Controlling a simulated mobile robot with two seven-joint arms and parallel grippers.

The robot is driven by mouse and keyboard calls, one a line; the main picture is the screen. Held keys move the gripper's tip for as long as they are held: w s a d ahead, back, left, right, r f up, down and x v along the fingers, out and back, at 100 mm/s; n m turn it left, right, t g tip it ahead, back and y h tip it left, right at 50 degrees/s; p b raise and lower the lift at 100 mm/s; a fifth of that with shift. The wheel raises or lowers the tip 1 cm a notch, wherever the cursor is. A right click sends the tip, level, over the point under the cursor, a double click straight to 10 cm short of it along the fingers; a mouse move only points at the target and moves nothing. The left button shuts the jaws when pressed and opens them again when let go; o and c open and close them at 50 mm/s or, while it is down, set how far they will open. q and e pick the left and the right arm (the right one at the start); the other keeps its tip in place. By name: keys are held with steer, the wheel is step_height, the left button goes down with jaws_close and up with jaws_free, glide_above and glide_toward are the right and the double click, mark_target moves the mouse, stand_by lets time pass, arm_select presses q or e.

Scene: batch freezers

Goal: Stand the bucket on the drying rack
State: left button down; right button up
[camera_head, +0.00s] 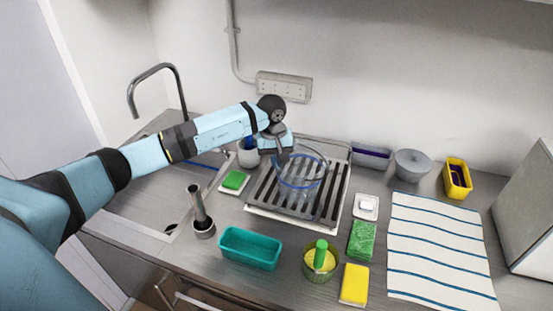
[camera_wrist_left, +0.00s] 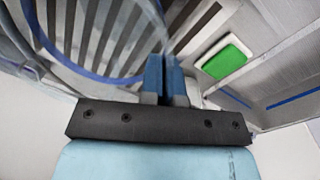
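The clear bucket (camera_head: 301,180) with a blue rim is over the drying rack (camera_head: 262,203), a dark slatted grid in a pale tray. It looks upright; whether its base touches the slats is hard to tell. My left gripper (camera_head: 283,156) is at the bucket's back left edge. In the left wrist view its blue fingers (camera_wrist_left: 166,72) are close together, with a clear part of the bucket running to their tips. The bucket's blue ring (camera_wrist_left: 80,62) and the rack's slats (camera_wrist_left: 112,35) show behind. My right gripper is out of view.
A sink with a tap (camera_head: 158,75) lies left. A green sponge (camera_head: 233,180), metal cup piece (camera_head: 202,218), teal tray (camera_head: 249,249) and bowl with a green-handled brush (camera_head: 320,262) surround the rack. Right are sponges (camera_head: 361,241), a grey bowl (camera_head: 413,165) and a striped towel (camera_head: 437,250).

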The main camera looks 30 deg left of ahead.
arm_select(q)
steer(key=shift+f, duration=0.2)
steer(key=c, duration=1.4)
jaws_free()
steer(key=shift+r, duration=0.1)
steer(key=shift+o, duration=0.2)
steer(key=shift+r, duration=0.1)
steer(key=shift+r, duration=0.2)
step_height(320, 180, up, 12)
steer(key=b, duration=0.2)
steer(key=shift+s+a+f, duration=0.15)
steer(key=shift+s+a, duration=0.1)
steer(key=shift+a, duration=0.15)
